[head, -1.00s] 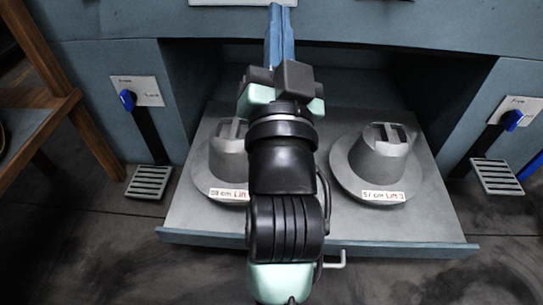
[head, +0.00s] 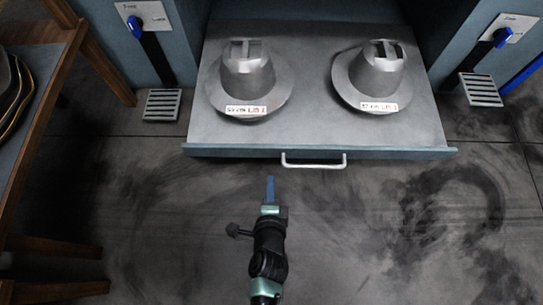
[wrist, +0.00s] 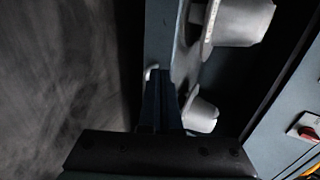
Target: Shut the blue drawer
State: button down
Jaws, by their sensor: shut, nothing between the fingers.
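The blue drawer (head: 400,153) stands pulled out of the blue cabinet in the head view. Its front carries a pale bar handle (head: 314,161). My gripper (head: 270,188) is shut and empty, in front of the drawer, a little left of the handle in the picture and apart from the drawer front there. In the wrist view the shut blue fingers (wrist: 158,100) point towards the drawer front (wrist: 159,35). The handle (wrist: 150,72) shows partly beside the fingertips; the wrist view does not settle whether they touch.
Two grey metal hat forms, left (head: 246,80) and right (head: 372,75), stand in the drawer. Foot pedals (head: 161,105) (head: 481,90) flank it on the floor. A wooden shelf (head: 40,120) stands at left. The floor (head: 400,230) before the drawer is clear.

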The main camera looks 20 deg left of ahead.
aim_at(271, 149)
jog(key=b+x, duration=0.1)
jog(key=x, duration=0.2)
jog(key=r+b+x, duration=0.1)
jog(key=x, duration=0.2)
jog(key=b+x, duration=0.1)
jog(key=x, duration=0.2)
jog(key=shift+w+r+b, duration=0.15)
jog(key=shift+w+b, duration=0.2)
jog(key=shift+w, duration=0.05)
jog(key=shift+w+a, duration=0.15)
jog(key=shift+w, duration=0.2)
jog(key=shift+r, duration=0.1)
